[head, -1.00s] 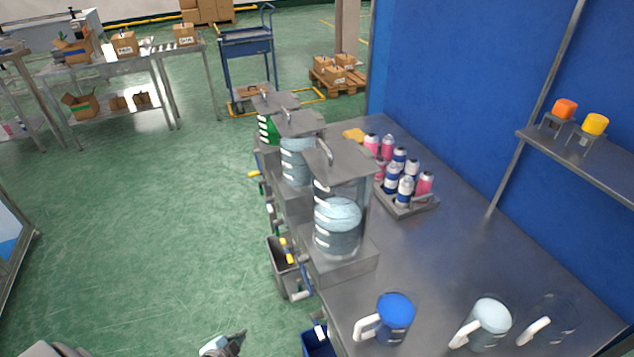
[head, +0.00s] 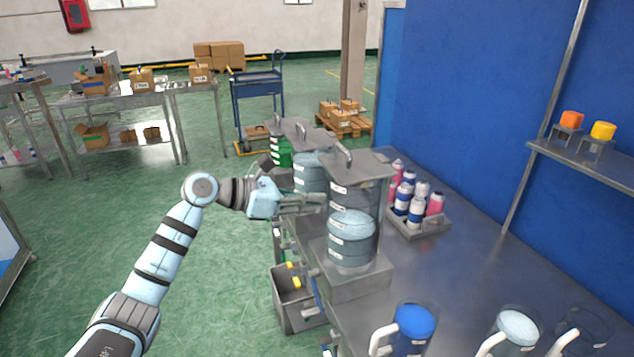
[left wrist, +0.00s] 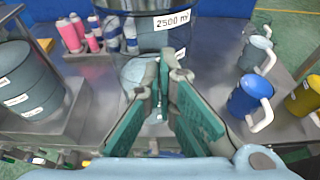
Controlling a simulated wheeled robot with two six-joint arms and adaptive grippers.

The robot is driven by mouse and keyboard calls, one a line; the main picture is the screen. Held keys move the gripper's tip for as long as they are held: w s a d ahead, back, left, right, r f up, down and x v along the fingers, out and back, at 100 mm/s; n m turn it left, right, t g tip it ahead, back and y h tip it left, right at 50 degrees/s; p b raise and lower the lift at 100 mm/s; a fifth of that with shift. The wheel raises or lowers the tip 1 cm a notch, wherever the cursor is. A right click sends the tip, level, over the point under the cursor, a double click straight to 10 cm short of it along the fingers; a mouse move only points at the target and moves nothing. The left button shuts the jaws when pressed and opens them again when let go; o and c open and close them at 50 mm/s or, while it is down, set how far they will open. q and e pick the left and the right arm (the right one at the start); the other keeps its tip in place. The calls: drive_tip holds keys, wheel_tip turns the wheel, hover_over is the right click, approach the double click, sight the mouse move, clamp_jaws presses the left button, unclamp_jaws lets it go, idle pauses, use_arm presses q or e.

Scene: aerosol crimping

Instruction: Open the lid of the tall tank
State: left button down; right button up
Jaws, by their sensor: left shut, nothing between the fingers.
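The tall tank (head: 353,240) is the nearest of three on the bench's left edge, clear-walled with pale blue contents. Its flat grey lid (head: 362,165) is closed, with an upright handle (head: 344,155) on top. My left gripper (head: 318,199) is shut and empty, on the tank's left side and lower than the lid. Whether it touches the wall is unclear. In the left wrist view, the closed fingers (left wrist: 167,62) point at the tank (left wrist: 140,72), which has a "2500 ml" label (left wrist: 172,20). The lid is not clear there. My right gripper is out of view.
Two more lidded tanks (head: 309,172) stand behind the tall one. A tray of bottles (head: 420,227) is to its right. Mugs, including a blue one (head: 415,325), stand at the front. A grey bin (head: 297,312) hangs below the left edge. The middle bench is clear.

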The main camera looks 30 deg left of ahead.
sight(334, 188)
use_arm(q)
drive_tip(key=shift+w+d, duration=0.65)
wheel_tip(334, 188, up, 2)
drive_tip(key=shift+w+a+r+p, duration=0.1)
drive_tip(key=shift+w+r+p, duration=0.1)
drive_tip(key=shift+p, duration=0.3)
drive_tip(key=shift+s+a+r, duration=0.1)
drive_tip(key=shift+s+r, duration=0.2)
drive_tip(key=shift+r, duration=0.2)
drive_tip(key=shift+w, duration=0.1)
